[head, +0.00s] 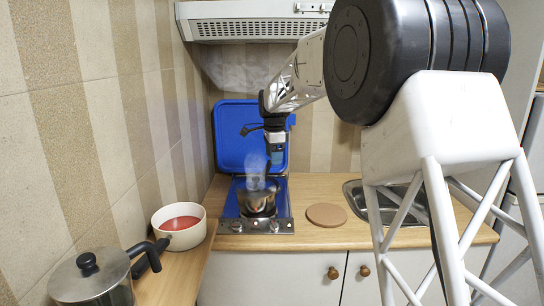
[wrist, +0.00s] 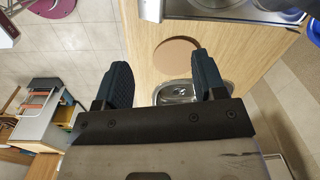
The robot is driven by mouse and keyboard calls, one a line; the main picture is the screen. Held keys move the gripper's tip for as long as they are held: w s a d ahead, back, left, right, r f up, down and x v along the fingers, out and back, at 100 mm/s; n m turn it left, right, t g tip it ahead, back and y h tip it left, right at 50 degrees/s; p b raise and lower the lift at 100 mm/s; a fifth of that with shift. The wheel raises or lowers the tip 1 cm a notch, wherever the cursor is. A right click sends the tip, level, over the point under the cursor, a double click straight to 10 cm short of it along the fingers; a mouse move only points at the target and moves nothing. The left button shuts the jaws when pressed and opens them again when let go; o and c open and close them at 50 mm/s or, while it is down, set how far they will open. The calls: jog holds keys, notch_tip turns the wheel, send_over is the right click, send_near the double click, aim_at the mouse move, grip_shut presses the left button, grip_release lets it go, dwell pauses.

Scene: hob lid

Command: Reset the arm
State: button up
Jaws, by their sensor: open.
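My gripper (head: 276,158) hangs in front of the raised blue hob lid (head: 235,135), above the right part of the hob (head: 282,227). In the wrist view my gripper (wrist: 162,80) has its two dark fingers wide apart with nothing between them. The lid stands open against the back wall. A dark metal pot (head: 257,204) stands on the hob, and steam rises from it. The hob's metal front edge (wrist: 225,10) shows at the top of the wrist view.
A round brown board (head: 327,214) lies right of the hob, beside the sink (head: 357,200); the board also shows in the wrist view (wrist: 175,58). A white pot with red contents (head: 180,224) and a lidded metal pot (head: 92,280) stand left. A range hood (head: 255,25) is overhead.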

jog(key=s+d+r+n, duration=0.15)
jog(key=s+d, duration=0.25)
jog(key=s, duration=0.6)
jog(key=s+d+r+n+t, duration=0.1)
jog(key=s+d+n, duration=0.25)
jog(key=s, duration=0.55)
jog(key=s+d+r+n, duration=0.2)
jog(key=s+d, duration=0.2)
jog(key=s, duration=0.6)
jog(key=s+d+f+n, duration=0.2)
jog(key=s+f, duration=0.1)
jog(key=s, duration=0.6)
jog(key=s+d+f+n, duration=0.2)
jog(key=s+f+n, duration=0.1)
jog(key=s, duration=0.7)
jog(key=s+d+f+n+t, duration=0.1)
jog(key=s+f, duration=0.4)
jog(key=s, duration=0.5)
jog(key=shift+s+d+n, duration=0.15)
jog(key=shift+d+n, duration=0.45)
jog(key=shift+n, duration=0.5)
jog(key=shift+f, duration=0.1)
